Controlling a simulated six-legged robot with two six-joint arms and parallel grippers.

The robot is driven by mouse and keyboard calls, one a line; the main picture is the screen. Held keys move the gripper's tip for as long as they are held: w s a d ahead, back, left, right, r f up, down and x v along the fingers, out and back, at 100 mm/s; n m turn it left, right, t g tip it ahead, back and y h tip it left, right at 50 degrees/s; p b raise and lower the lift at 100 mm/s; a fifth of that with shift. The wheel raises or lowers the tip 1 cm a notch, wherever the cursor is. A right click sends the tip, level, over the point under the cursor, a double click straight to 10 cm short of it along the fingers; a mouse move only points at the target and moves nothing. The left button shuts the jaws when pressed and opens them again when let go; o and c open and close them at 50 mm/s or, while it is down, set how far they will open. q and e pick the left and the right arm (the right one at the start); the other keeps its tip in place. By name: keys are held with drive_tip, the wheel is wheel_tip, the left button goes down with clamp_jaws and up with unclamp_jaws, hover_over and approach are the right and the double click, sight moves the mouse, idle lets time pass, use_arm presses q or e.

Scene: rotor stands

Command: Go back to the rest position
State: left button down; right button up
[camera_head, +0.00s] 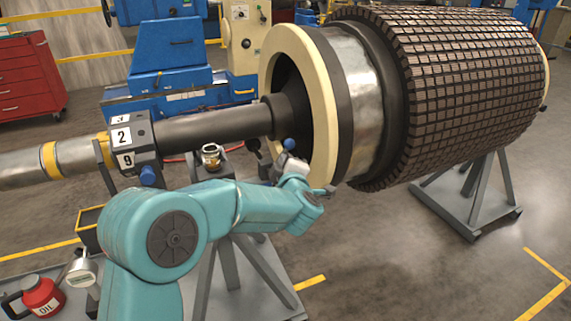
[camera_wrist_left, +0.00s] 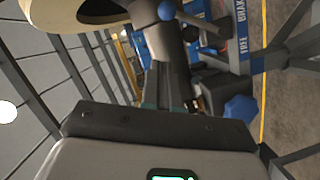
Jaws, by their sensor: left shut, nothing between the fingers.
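My left arm, teal, comes in from the lower left in the head view. Its gripper (camera_head: 290,166) is in front of the rotor's cream ring (camera_head: 322,105), near a blue ball knob (camera_head: 289,144). The fingers are small and partly hidden by the wrist there. In the left wrist view the gripper (camera_wrist_left: 168,92) is shut with nothing held. The blue knob (camera_wrist_left: 166,11) shows beyond it at the top. The rotor (camera_head: 470,85), with a brown gridded surface, lies level with its dark shaft (camera_head: 215,125) toward the left. My right gripper is not in view.
A bearing block marked 2 and 9 (camera_head: 122,145) surrounds the shaft. Grey stands (camera_head: 478,190) support the rotor. A red oil can (camera_head: 42,296) is at the lower left, and a red tool cabinet (camera_head: 28,80) stands behind. Open floor (camera_head: 420,270) lies at the lower right.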

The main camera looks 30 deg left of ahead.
use_arm(q)
wheel_tip(320, 180, down, 12)
drive_tip(key=s+a+m+g+h, duration=0.1)
drive_tip(key=s+a+m+g, duration=0.1)
drive_tip(key=s+d+f+m+g+h, duration=0.1)
drive_tip(key=s+d+f+m+h, duration=0.3)
drive_tip(key=f, duration=0.5)
drive_tip(key=s+d+f+m+g+h, duration=0.1)
drive_tip(key=s+d+f+m+g, duration=0.1)
drive_tip(key=s+f, duration=0.5)
drive_tip(key=s+d+f+m+g+h, duration=0.2)
drive_tip(key=s+d+f+m, duration=0.1)
drive_tip(key=s, duration=0.5)
drive_tip(key=s+d+f+m+g+h, duration=0.2)
drive_tip(key=s+d+f+m+g, duration=0.1)
drive_tip(key=s+d, duration=0.3)
drive_tip(key=s+d+f+m+g+h, duration=0.3)
drive_tip(key=s+d+f, duration=0.1)
drive_tip(key=s, duration=0.6)
drive_tip(key=shift+s+d+f+m, duration=0.15)
drive_tip(key=shift+d+f+m, duration=0.15)
drive_tip(key=shift+f, duration=0.15)
drive_tip(key=shift+a, duration=0.2)
